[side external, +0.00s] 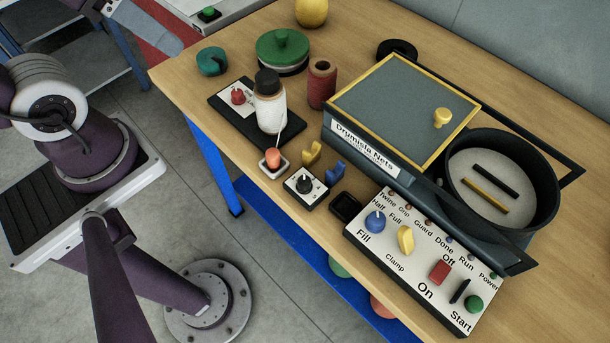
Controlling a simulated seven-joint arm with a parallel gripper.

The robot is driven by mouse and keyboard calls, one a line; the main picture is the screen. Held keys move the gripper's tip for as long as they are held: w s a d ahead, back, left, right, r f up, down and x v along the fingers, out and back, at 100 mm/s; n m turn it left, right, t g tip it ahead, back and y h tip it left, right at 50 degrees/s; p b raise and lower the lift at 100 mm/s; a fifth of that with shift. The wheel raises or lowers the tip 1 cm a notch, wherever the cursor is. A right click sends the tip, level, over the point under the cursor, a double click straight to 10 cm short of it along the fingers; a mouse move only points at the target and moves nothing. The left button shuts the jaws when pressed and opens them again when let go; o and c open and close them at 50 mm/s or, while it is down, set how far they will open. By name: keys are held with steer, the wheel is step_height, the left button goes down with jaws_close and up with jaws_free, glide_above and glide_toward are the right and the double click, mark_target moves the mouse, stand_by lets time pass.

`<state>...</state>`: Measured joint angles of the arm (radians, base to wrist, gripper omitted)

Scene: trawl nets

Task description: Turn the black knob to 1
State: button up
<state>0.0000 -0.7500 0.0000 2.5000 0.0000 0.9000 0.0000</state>
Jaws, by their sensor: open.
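The black knob (304,184) sits on a small white-faced box near the table's front edge, left of the large control panel. Small marks are printed on its face, but they are too small to read, and I cannot tell which mark the knob points to.
The control panel (378,258) has a blue knob (375,221), a yellow knob (405,238) and a red switch (439,271). The Drumisla Nets machine (360,150) rises behind.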

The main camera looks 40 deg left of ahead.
steer(key=shift+d, duration=0.1)
steer(key=shift+c, duration=0.5)
steer(key=g, duration=1)
glide_above(306, 180)
steer(key=w, duration=0.3)
step_height(306, 180, down, 17)
steer(key=x, duration=0.7)
steer(key=shift+w+f, duration=0.1)
jaws_close()
